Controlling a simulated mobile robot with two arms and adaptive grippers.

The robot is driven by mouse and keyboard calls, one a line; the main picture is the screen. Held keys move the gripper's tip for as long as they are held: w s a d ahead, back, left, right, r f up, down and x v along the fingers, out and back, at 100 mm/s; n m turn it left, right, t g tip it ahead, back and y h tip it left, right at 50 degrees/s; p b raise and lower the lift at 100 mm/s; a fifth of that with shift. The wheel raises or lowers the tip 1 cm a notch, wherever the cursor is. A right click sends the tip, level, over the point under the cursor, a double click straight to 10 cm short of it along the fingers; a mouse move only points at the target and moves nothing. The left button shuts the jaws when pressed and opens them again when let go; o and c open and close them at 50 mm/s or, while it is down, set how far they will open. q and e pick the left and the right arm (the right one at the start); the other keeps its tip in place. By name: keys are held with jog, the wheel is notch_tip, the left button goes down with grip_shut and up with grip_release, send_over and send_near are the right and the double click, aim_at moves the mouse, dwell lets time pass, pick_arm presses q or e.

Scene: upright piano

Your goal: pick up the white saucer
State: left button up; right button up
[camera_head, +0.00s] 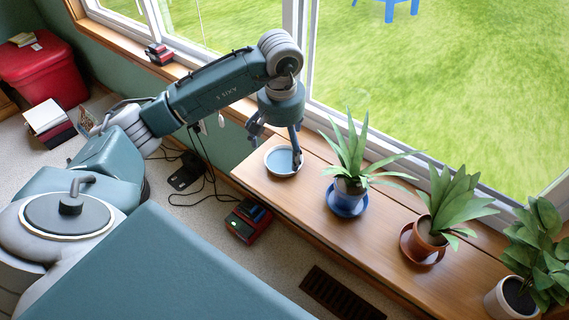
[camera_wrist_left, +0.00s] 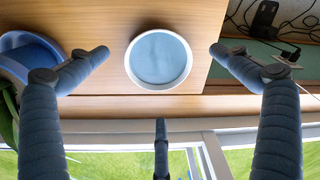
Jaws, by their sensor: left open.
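The white saucer (camera_head: 280,162) lies on the left end of the wooden window bench, with a white rim and a pale blue inside. It also shows in the left wrist view (camera_wrist_left: 158,60), near the bench edge. My left gripper (camera_head: 275,149) is over the saucer, fingers pointing down, open and empty. In the left wrist view, my left gripper's fingertips (camera_wrist_left: 159,51) are spread on both sides of the saucer with gaps, and a third finger is below it in the picture. One finger overlaps the saucer's right rim in the head view. My right gripper is not in view.
A plant in a pot on a blue saucer (camera_head: 347,201) stands just right of the white saucer. A terracotta pot (camera_head: 426,238) and a white pot (camera_head: 507,300) stand farther along the wooden bench (camera_head: 300,204). The window (camera_head: 305,60) is behind. Cables and a red device (camera_head: 247,220) lie on the floor.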

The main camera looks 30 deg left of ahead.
aim_at(284, 163)
pick_arm(q)
jog(key=f, duration=0.5)
jog(key=shift+w+f+b, duration=0.1)
jog(key=shift+w+b, duration=0.25)
jog(key=shift+b, duration=0.05)
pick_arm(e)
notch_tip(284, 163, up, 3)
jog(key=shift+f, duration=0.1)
pick_arm(q)
jog(key=shift+c, duration=0.3)
jog(key=c, duration=1.2)
